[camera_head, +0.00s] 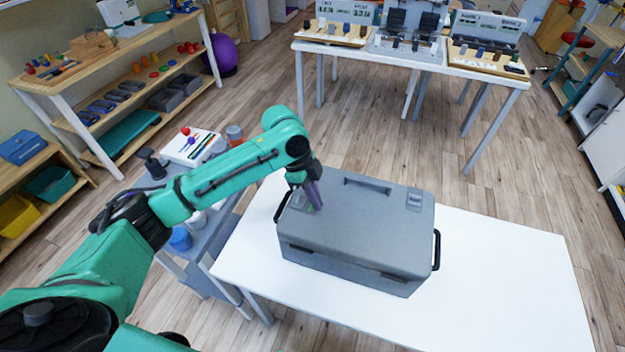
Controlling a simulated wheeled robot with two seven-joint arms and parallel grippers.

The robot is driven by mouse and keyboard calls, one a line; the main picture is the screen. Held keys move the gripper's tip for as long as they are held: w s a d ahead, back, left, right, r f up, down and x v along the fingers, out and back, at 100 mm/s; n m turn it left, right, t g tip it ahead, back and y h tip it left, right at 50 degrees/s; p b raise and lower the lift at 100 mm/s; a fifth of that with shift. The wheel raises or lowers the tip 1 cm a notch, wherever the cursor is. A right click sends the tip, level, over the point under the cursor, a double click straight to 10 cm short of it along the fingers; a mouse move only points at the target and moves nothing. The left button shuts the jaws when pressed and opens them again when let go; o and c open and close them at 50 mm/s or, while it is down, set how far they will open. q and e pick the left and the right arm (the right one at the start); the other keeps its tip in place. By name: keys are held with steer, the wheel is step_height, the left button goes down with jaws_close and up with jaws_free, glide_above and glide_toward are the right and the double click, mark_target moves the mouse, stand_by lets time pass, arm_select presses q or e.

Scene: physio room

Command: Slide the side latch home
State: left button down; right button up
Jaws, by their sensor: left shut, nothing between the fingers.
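A grey lidded case (355,232) stands closed on a white table (500,275). It has a recessed handle (367,185) on top and black side handles, one at its right end (436,250). A small latch plate (414,199) lies on the lid's right side. Another latch (299,201) at the lid's left side is partly hidden by my left gripper. My left gripper (315,206) points down, shut and empty, at the lid's left part beside that latch. I cannot tell whether it touches it. My right gripper is not in view.
A grey cart (205,262) with cups and a white tray (193,146) stands left of the table, under my left arm. The table is clear right of the case. Another table (420,60) with trays stands at the back, and shelves line the left wall.

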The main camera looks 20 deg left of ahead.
mark_target(298, 199)
arm_select(q)
steer(key=a, duration=0.1)
steer(key=a+r, duration=0.1)
steer(key=a, duration=0.1)
steer(key=shift+p, duration=0.4)
steer(key=shift+s+a+f, duration=0.1)
steer(key=shift+a, duration=0.2)
steer(key=shift+f, duration=0.1)
steer(key=shift+w+a+r+p, duration=0.2)
steer(key=shift+a+p, duration=0.2)
steer(key=shift+p, duration=0.15)
steer(key=shift+a, duration=0.35)
steer(key=shift+a+f, duration=0.1)
steer(key=shift+f, duration=0.05)
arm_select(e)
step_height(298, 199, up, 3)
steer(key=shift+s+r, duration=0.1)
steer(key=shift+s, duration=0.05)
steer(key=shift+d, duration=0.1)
